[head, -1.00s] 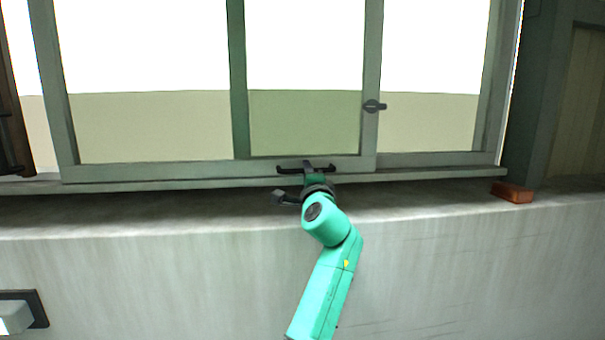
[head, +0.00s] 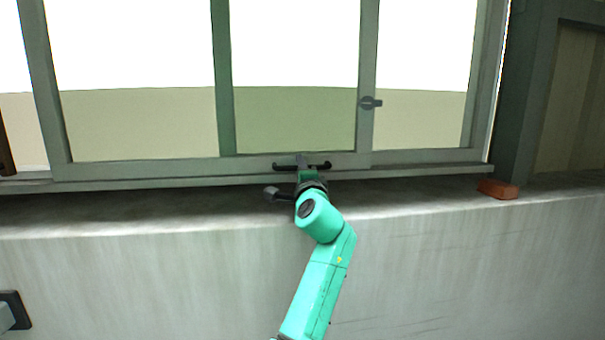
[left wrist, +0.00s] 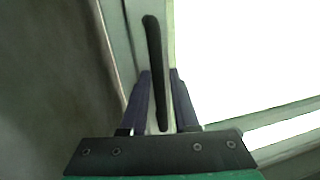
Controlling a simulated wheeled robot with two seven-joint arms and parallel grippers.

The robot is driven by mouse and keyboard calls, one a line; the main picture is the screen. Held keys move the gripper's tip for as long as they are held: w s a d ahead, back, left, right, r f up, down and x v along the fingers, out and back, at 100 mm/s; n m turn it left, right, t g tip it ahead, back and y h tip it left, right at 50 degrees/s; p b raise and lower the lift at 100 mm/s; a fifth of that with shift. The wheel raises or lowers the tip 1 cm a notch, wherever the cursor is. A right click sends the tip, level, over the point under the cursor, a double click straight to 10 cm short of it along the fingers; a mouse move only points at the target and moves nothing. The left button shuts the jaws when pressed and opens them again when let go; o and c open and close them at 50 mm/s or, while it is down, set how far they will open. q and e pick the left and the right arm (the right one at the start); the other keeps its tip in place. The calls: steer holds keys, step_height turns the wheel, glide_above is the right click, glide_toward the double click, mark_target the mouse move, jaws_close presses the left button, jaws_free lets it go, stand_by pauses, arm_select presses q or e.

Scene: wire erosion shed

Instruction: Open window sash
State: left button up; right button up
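The window sash (head: 110,172) has a grey-green frame, with a dark latch (head: 370,103) on its right stile. A black bar handle (head: 322,166) sits level on its bottom rail. My left gripper (head: 301,165) reaches up from below to this handle. In the left wrist view the handle (left wrist: 153,50) runs between the two fingers of my left gripper (left wrist: 160,75), which are close in on both sides of it. The exact contact at the fingertips is hard to make out. My right gripper is not in view.
A concrete sill (head: 400,203) runs below the window. A reddish-brown block (head: 498,189) lies on it at the right, clear of my arm. A dark post (head: 525,100) stands right of the window. A dark wall fitting (head: 14,308) shows at the lower left.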

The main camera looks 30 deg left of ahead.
arm_select(q)
steer(key=shift+s+d+f, duration=0.25)
steer(key=shift+d, duration=0.05)
steer(key=b+v, duration=0.5)
steer(key=v, duration=0.8)
steer(key=shift+s+r, duration=0.2)
steer(key=shift+s, duration=0.15)
steer(key=shift+d, duration=0.1)
